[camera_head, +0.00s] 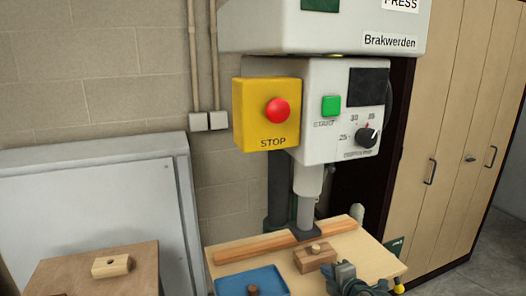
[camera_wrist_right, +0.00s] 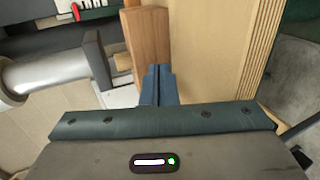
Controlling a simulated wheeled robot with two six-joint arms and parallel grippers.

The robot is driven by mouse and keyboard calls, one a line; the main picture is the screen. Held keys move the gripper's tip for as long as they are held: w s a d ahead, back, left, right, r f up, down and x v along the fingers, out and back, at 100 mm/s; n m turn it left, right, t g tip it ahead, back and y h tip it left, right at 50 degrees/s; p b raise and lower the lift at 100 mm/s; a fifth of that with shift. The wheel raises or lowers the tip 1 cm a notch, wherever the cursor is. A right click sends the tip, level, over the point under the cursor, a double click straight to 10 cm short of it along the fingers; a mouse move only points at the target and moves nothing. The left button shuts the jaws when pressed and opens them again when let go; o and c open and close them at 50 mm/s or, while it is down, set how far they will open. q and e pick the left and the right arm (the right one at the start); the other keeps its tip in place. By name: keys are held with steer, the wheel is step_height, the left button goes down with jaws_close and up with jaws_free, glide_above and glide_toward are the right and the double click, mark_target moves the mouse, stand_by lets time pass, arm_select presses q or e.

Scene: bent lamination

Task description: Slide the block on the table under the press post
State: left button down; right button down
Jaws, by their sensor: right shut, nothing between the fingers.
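A wooden block (camera_head: 315,260) with a small round knob on top lies on the press table (camera_head: 374,262), in front of the press post (camera_head: 307,190) and its dark foot. The block is apart from the foot. My right gripper (camera_head: 343,270) is shut and empty, low at the table's front, just right of and nearer than the block. In the right wrist view the shut fingers (camera_wrist_right: 157,75) point at a brown wooden piece (camera_wrist_right: 148,40); contact cannot be told. The grey post (camera_wrist_right: 50,75) with its plate is at left there. My left gripper is out of view.
A long wooden bar (camera_head: 237,249) lies across the table behind the block, passing by the foot. A blue tray (camera_head: 231,283) with a brown knob is at front left. Another wooden block (camera_head: 111,265) sits on a separate stand at left. A yellow stop box (camera_head: 252,115) hangs above.

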steer(key=f+p+v, duration=0.1)
steer(key=v, duration=0.7)
steer(key=shift+s+f, duration=0.2)
steer(key=shift+f, duration=0.15)
steer(key=shift+f, duration=0.1)
